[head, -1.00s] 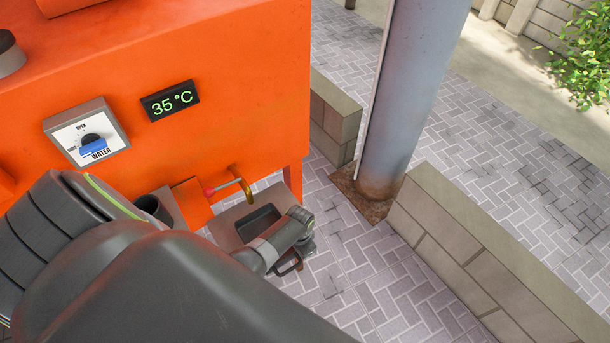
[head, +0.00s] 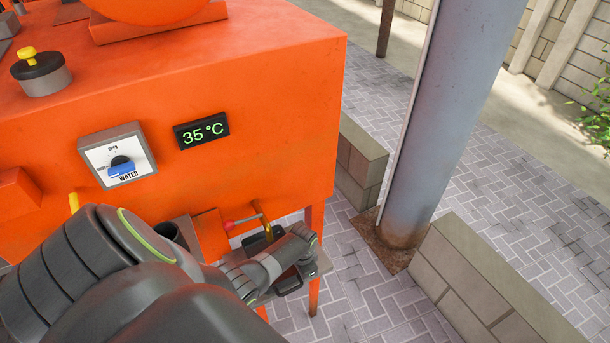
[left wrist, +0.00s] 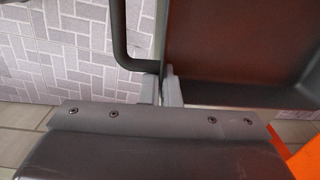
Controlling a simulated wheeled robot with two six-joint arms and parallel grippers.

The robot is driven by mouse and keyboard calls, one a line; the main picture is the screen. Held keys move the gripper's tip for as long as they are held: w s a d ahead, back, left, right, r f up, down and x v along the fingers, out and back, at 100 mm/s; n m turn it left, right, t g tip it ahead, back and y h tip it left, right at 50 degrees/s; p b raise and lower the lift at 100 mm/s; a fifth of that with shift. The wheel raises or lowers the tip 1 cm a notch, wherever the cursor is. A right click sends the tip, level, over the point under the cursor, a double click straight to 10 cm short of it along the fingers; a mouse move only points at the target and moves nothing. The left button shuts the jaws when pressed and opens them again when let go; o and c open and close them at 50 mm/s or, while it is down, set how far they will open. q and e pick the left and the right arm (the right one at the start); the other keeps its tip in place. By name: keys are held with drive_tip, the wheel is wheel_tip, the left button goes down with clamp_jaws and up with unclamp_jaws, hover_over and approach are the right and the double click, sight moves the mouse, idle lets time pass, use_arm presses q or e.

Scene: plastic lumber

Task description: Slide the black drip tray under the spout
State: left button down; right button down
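The black drip tray (head: 258,243) sits by the orange machine's front, low under and near the brass spout (head: 266,224), partly hidden by my left arm. In the left wrist view the tray's dark hollow (left wrist: 240,55) fills the right side and the handle bar (left wrist: 120,35) is at the left. My left gripper (left wrist: 161,88) has its fingers close together at the handle's join with the tray wall, shut on the tray. In the head view its fingertips are hidden. My right gripper is not in view.
The orange machine (head: 250,95) has a 35 °C display (head: 201,131) and a blue water knob (head: 121,166). A grey cup-like opening (head: 178,232) is left of the spout. A steel post (head: 440,110) and low block walls (head: 490,275) stand to the right, with open paving between.

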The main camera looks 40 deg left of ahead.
use_arm(q)
drive_tip(key=shift+w+a, duration=0.1)
drive_tip(key=c, duration=2.1)
unclamp_jaws()
drive_tip(key=shift+f, duration=0.2)
drive_tip(key=o, duration=0.5)
drive_tip(key=shift+o, duration=0.5)
drive_tip(key=o, duration=0.3)
wheel_tip(320, 180, up, 7)
drive_tip(key=p, duration=0.7)
drive_tip(key=shift+r, duration=0.1)
